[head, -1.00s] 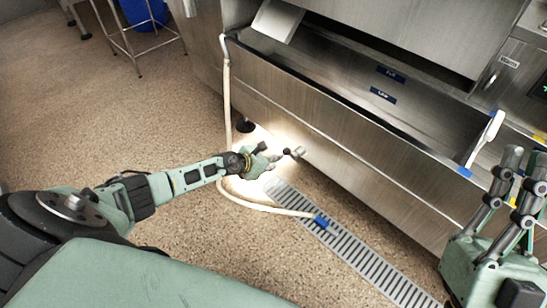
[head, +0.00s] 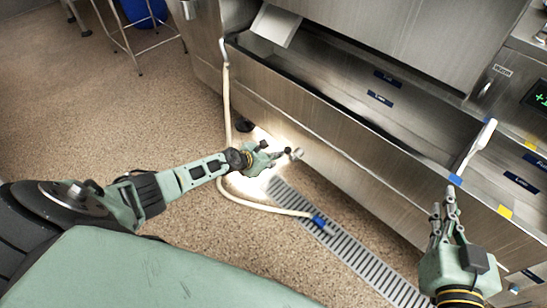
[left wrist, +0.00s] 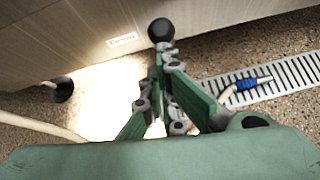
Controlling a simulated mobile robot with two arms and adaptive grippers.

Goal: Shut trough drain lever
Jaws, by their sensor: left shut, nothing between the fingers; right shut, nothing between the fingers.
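The drain lever's black ball knob (head: 287,151) stands out low on the front of the steel trough (head: 330,118), beside a metallic valve end (head: 298,153). In the left wrist view the knob (left wrist: 160,29) is just beyond my fingertips, below a Drain label (left wrist: 122,40). I cannot tell whether they touch. My left gripper (head: 274,157) is shut and empty; its fingers are together in the left wrist view (left wrist: 164,62). The lever's stem is mostly hidden behind the fingers. My right gripper (head: 443,200) is shut and empty in front of the trough's right end.
A slotted floor drain (head: 350,246) runs below the trough. A pale hose (head: 226,100) hangs from the trough's left corner and crosses the floor to a blue fitting (head: 319,222). A white-handled brush (head: 480,140) rests at the trough's right.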

